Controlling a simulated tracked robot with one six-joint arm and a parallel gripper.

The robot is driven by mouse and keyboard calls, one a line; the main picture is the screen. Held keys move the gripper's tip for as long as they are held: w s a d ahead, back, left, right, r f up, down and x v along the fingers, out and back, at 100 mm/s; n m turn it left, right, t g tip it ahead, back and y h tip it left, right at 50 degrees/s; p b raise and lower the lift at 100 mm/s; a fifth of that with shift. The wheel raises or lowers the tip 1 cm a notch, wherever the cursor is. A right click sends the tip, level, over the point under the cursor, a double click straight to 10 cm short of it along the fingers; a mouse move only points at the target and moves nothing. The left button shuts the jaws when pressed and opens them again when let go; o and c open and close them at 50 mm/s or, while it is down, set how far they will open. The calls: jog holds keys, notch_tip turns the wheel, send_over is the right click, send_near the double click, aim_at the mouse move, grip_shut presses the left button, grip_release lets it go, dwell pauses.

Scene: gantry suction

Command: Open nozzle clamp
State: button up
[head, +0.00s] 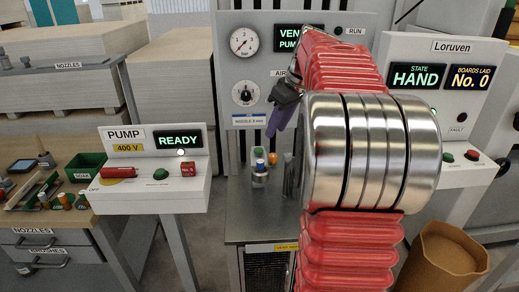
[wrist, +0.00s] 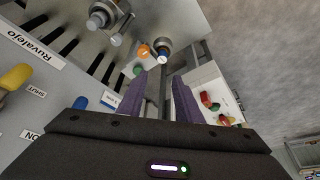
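My gripper (head: 272,131) has purple fingers pointing down in front of the grey panel, beside the blue-edged nozzle plate (head: 249,121). In the wrist view my gripper (wrist: 161,78) has its fingers apart with nothing between them. Below it, a small metal fitting (head: 260,178) with a blue top stands on the grey cabinet, with an orange piece (head: 272,159) and a green piece (head: 256,152) close by. The fitting (wrist: 163,55) also shows beyond the fingertips in the wrist view, apart from them. I cannot tell which part is the nozzle clamp or its state.
My red-sleeved arm hides much of the cabinet's right side. The pump box (head: 152,180) reads READY and stands at left. The control box (head: 430,85) at right reads HAND. A brown bin (head: 440,262) stands at lower right. A yellow knob (wrist: 15,77) shows in the wrist view.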

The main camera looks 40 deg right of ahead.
aim_at(273, 155)
jog(key=d, duration=0.4)
jog(key=shift+d+f, duration=0.3)
jog(key=shift+d, duration=0.1)
jog(key=shift+f, duration=0.1)
jog(key=x, duration=1.3)
jog(key=shift+w+a+f, duration=0.15)
jog(key=shift+f, duration=0.1)
jog(key=c, duration=0.8)
